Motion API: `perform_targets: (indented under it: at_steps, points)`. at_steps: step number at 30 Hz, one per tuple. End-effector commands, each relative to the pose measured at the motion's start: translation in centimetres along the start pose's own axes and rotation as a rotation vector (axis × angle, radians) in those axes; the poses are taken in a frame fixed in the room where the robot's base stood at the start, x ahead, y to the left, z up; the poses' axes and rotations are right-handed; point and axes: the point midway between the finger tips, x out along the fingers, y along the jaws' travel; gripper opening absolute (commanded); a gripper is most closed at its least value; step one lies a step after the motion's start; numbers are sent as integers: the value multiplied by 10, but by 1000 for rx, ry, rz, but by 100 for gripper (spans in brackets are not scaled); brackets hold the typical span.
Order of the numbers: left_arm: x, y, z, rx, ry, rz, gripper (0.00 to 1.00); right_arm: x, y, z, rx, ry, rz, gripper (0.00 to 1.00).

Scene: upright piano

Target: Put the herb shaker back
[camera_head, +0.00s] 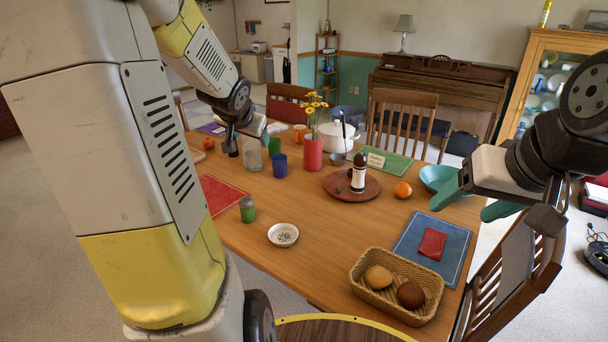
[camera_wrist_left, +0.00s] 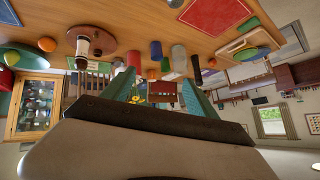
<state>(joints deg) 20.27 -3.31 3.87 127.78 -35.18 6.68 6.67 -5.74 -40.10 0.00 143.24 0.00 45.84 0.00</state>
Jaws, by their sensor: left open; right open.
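A dark-topped bottle with a white label (camera_head: 358,174) stands on a round brown board (camera_head: 338,190). My left gripper (camera_head: 252,128) is over the table's far left part, near a clear glass, beyond the shaker and apart from it. Its teal fingers are spread in the left wrist view (camera_wrist_left: 158,92), with nothing between them. My right gripper (camera_head: 474,204) is open and empty at the table's right side.
A white bowl (camera_head: 283,235), a bread basket (camera_head: 396,285), a blue mat (camera_head: 432,245) and an orange (camera_head: 403,190) are nearby. A clear glass (camera_head: 252,158), a blue cup (camera_head: 280,166) and a red vase (camera_head: 312,153) crowd the far side.

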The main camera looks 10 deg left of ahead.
Motion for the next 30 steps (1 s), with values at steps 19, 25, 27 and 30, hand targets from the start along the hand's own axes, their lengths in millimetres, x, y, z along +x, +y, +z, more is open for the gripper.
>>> perform_targets:
  at_steps: [19, 25, 27, 30]
  points:
    - [-223, 169, 112, -181, -230, 391, 67, 0, 0, 0, 0, 0, 0, 69]
    - [-223, 169, 112, -182, -230, 390, 67, 0, 0, 0, 0, 0, 0, 69]
    - [-223, 168, 111, -182, -230, 390, 67, 0, 0, 0, 0, 0, 0, 69]
    - [-223, 168, 111, -182, -230, 390, 67, 0, 0, 0, 0, 0, 0, 69]
